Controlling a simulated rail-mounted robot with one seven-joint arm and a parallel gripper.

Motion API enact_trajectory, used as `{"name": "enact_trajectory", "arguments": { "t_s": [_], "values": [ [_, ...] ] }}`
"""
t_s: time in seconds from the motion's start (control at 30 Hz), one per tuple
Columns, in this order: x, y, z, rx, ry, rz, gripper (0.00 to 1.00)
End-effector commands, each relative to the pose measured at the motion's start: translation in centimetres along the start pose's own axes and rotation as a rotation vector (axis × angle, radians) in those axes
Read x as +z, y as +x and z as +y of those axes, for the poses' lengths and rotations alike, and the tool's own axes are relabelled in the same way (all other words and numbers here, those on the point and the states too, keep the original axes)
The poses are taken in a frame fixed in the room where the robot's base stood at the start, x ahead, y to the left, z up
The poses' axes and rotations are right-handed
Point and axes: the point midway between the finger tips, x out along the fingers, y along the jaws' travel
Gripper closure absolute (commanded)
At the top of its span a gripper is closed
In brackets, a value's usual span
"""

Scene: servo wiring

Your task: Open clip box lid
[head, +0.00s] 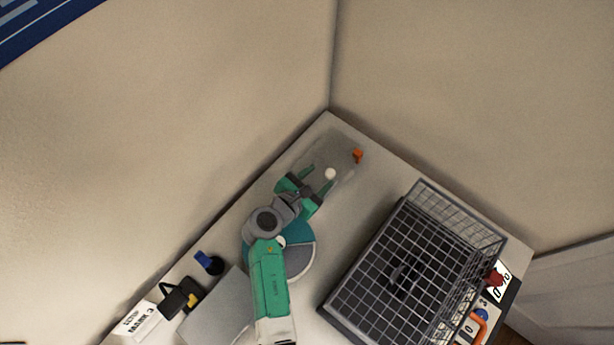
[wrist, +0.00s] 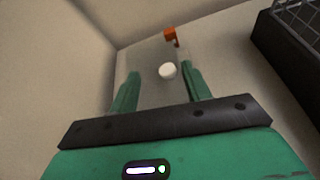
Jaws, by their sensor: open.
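The clip box appears as a see-through greyish box (head: 345,148) near the far corner of the table. A white round knob (head: 330,174) shows on it, and a small orange part (head: 357,155) shows at its right side. My gripper (head: 318,171) is open at the box's near side, with the white knob close to the fingertips. In the wrist view the open fingers (wrist: 163,75) point at the box, and the white knob (wrist: 168,71) lies between them, nearer the right finger. The orange part (wrist: 170,34) is beyond it. I cannot tell whether the fingers touch the box or whether the lid is shut.
A dark wire basket (head: 405,270) stands at the right of the table. A round teal and grey thing (head: 300,255) lies beneath my arm. A blue item (head: 208,262), a black and yellow item (head: 181,297) and a white labelled block (head: 138,318) line the left edge. Walls meet behind the box.

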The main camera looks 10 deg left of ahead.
Motion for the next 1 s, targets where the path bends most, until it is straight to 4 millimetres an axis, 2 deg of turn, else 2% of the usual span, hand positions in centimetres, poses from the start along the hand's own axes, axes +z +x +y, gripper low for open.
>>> {"name": "enact_trajectory", "arguments": {
  "t_s": [0.03, 0.1, 0.27, 0.5, 0.7, 1.0],
  "values": [
    [-1.9, 0.3, -0.5, -0.008, -0.068, 0.002, 0.52],
    [-2.8, 0.3, -0.9, -0.014, -0.126, 0.003, 0.52],
    [-2.8, 0.6, -0.9, -0.016, -0.14, 0.002, 0.52],
    [-3.0, 5.1, -1.0, -0.017, -0.136, 0.002, 0.52],
    [-2.8, 7.6, -1.0, -0.016, -0.134, 0.003, 0.52],
    [-2.7, 8.0, -1.0, -0.015, -0.133, 0.003, 0.52]
  ]
}}
